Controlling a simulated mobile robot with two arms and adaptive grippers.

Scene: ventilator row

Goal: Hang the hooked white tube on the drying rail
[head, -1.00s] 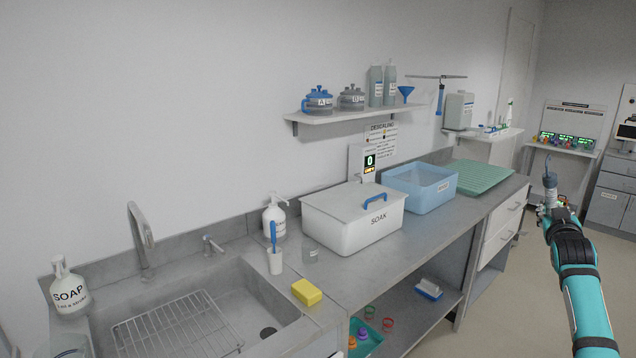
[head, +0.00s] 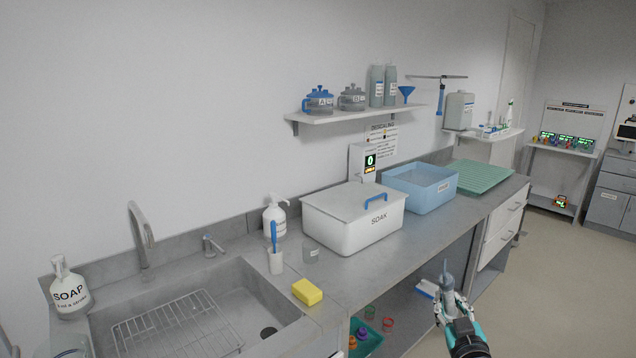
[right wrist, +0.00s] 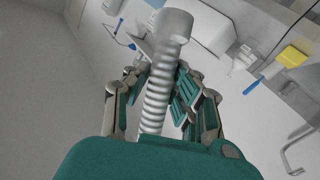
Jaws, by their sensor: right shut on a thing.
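My right gripper (head: 448,300) is in front of the counter at the lower right of the head view. It is shut on a pale, ribbed tube (head: 446,274), which stands up out of the jaws. In the right wrist view the tube (right wrist: 160,85) runs up between the fingers (right wrist: 158,95) to a wide grey end. I cannot make out its hook. The drying rail (head: 425,77) is a thin dark bar on the wall at the back right, with a blue tube (head: 440,100) hanging from it. The held tube is well apart from the rail. My left gripper is not in view.
Below the rail, a small shelf (head: 490,136) holds a grey canister (head: 459,111). The counter carries a white SOAK box (head: 350,230), a blue tub (head: 425,207) and a green mat (head: 475,176). The floor (head: 540,280) at right is free.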

